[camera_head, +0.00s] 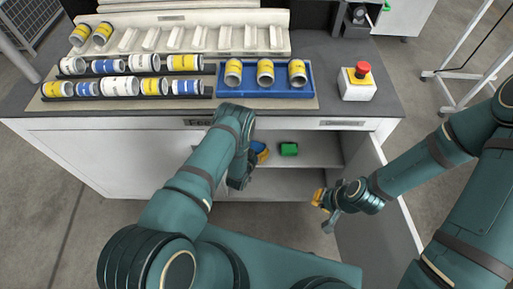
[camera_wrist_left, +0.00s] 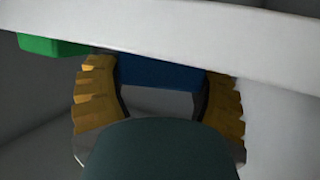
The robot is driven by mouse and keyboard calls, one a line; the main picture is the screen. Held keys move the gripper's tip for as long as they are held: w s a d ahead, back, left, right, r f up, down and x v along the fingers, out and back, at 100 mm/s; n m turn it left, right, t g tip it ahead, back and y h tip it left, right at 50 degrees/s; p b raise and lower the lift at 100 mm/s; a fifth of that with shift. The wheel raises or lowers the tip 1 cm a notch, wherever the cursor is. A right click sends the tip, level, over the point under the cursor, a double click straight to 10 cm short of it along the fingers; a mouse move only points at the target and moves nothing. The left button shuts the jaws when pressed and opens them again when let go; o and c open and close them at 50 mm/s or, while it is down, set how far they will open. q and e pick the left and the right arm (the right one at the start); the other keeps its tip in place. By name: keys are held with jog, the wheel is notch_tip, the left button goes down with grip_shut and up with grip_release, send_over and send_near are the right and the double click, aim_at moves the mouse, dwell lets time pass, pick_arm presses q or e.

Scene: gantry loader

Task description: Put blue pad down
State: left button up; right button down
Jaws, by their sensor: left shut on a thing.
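The blue pad (camera_head: 258,147) is inside the open cabinet under the worktop, partly hidden by my left gripper (camera_head: 257,155). In the left wrist view the blue pad (camera_wrist_left: 158,73) sits between the two yellow fingers of my left gripper (camera_wrist_left: 160,90), which is shut on it. I cannot tell whether the pad touches the shelf (camera_head: 325,150). A green pad (camera_head: 289,149) lies on the shelf to the right, and it also shows in the left wrist view (camera_wrist_left: 50,46). My right gripper (camera_head: 325,208) is empty in front of the open door, its fingers apart.
The cabinet door (camera_head: 382,205) stands open at the right. A white edge (camera_wrist_left: 180,35) crosses above the left gripper in the wrist view. On the worktop are a blue tray (camera_head: 282,92) with three cans, several cans in racks, and a red button box (camera_head: 357,82).

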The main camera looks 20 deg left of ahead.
pick_arm(q)
jog(key=shift+f, duration=0.15)
jog(key=o, duration=1.1)
jog(key=shift+s, duration=0.15)
jog(key=r+p+v, duration=0.1)
jog(key=p+v, duration=0.3)
jog(key=v, duration=0.8)
jog(key=s+d+r+n+g, duration=0.1)
jog(key=s+d+r+g, duration=0.1)
jog(key=s+r+g, duration=0.2)
jog(key=s+d+r+n+g+h, duration=0.1)
jog(key=s+d+r+g, duration=0.2)
jog(key=r, duration=0.5)
jog(key=s+d+r+g+h, duration=0.1)
jog(key=s+d+r+g, duration=0.2)
jog(key=s+r+g, duration=0.2)
jog(key=shift+s+d+r+n+g, duration=0.2)
jog(key=shift+r+n+g, duration=0.15)
jog(key=shift+r, duration=0.3)
